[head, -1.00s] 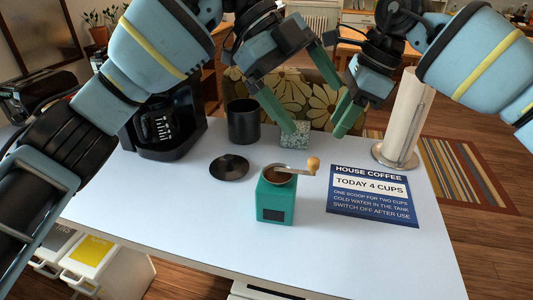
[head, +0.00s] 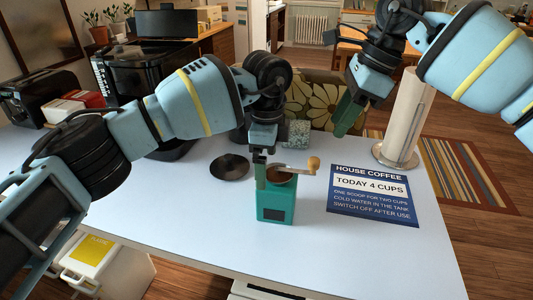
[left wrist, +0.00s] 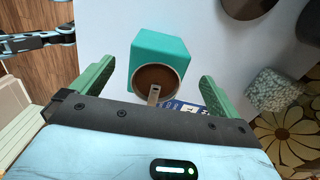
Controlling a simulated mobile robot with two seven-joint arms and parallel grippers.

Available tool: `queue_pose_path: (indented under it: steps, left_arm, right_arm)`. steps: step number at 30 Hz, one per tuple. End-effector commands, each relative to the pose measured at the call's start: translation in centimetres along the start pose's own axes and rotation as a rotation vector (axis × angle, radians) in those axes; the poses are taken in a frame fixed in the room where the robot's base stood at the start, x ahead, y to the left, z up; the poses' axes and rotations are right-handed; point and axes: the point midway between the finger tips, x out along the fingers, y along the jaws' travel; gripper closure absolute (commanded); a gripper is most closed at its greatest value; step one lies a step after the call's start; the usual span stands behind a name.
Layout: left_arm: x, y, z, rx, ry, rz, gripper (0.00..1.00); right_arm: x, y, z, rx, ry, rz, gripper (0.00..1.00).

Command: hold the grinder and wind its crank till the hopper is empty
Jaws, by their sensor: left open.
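The teal grinder (head: 276,205) stands upright on the white table, with a dark square on its front. Its crank (head: 296,169) points right and ends in a wooden knob (head: 314,163). In the left wrist view the grinder (left wrist: 165,48) has brown grounds or beans in its round hopper (left wrist: 155,80). My left gripper (head: 262,172) is open at the grinder's top, above its left side in the head view. In the left wrist view its fingers (left wrist: 158,88) lie either side of the grinder, apparently not gripping it. My right gripper (head: 350,115) hangs above the table's back right; its opening is unclear.
A black lid (head: 230,167) lies left of the grinder. A blue sign (head: 374,195) lies right of it. A paper towel roll (head: 403,115) stands at back right, and a speckled block (head: 298,131) behind the grinder. The table front is clear.

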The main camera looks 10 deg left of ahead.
Motion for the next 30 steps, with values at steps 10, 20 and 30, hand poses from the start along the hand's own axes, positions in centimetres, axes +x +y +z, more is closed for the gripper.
queue_pose_path:
  steps: [10,20,30]
  left_arm:
    - [4.8,0.1,0.0,0.001,0.0,0.003,0.0]
    - [6.3,0.0,0.0,0.001,0.001,0.0,0.0]
    - [6.2,0.0,0.0,0.001,0.001,0.001,0.22]
  right_arm:
    - [0.0,0.0,0.0,0.0,0.0,0.0,0.64]
    - [0.0,0.0,0.0,0.0,0.0,0.0,0.64]
    - [0.0,0.0,0.0,0.0,0.0,0.0,0.64]
